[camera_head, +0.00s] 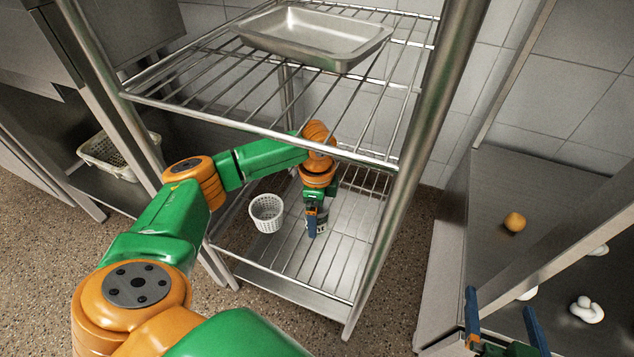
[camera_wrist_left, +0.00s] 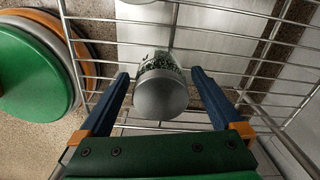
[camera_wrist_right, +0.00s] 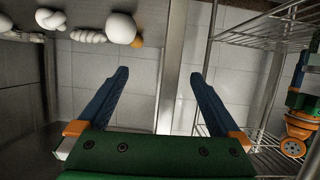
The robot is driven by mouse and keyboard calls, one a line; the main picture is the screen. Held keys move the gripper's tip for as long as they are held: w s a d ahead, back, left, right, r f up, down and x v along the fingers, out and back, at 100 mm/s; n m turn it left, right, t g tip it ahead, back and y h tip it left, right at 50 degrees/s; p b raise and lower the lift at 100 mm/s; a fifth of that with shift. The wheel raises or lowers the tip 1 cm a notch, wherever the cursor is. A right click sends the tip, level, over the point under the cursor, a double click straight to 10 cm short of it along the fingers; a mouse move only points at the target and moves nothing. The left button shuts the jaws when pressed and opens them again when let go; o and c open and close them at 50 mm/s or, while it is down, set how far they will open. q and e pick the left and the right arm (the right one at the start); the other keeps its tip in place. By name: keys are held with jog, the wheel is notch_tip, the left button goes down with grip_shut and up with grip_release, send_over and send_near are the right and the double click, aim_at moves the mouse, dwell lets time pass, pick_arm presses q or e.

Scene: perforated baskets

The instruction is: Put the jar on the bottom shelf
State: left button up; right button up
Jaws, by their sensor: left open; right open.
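The jar (camera_wrist_left: 162,92), with a grey round lid and a patterned green-and-white side, is between the open fingers of my left gripper (camera_wrist_left: 161,74) in the left wrist view. A gap shows on both sides of it. It is over the wires of the bottom shelf (camera_head: 290,287) of the metal rack. In the head view my left gripper (camera_head: 314,222) points down at this shelf and mostly hides the jar. My right gripper (camera_head: 502,318) is open and empty, outside the rack near the right counter.
A white perforated basket (camera_head: 267,214) stands left of my left gripper. A metal tray (camera_head: 315,38) lies on the wire shelf above. Rack posts and the upper shelf edge surround my left arm. The right counter (camera_head: 530,180) holds an orange fruit (camera_head: 515,222) and white objects (camera_head: 587,309).

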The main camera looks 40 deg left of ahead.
pick_arm(q)
notch_tip(320, 180, up, 2)
jog(key=shift+r+p, duration=0.1)
jog(key=shift+p, duration=0.4)
notch_tip(320, 180, up, 2)
jog(key=shift+r+p, duration=0.1)
jog(key=shift+p, duration=0.45)
jog(key=shift+r+p, duration=0.6)
jog(key=shift+r, duration=0.55)
pick_arm(e)
jog(key=s+d+f+g+h, duration=0.2)
jog(key=s+d+f+g, duration=0.2)
jog(key=s+f+g, duration=0.6)
jog(key=shift+s+f+m, duration=0.3)
jog(key=shift+s+f, duration=1.3)
jog(key=shift+s, duration=0.15)
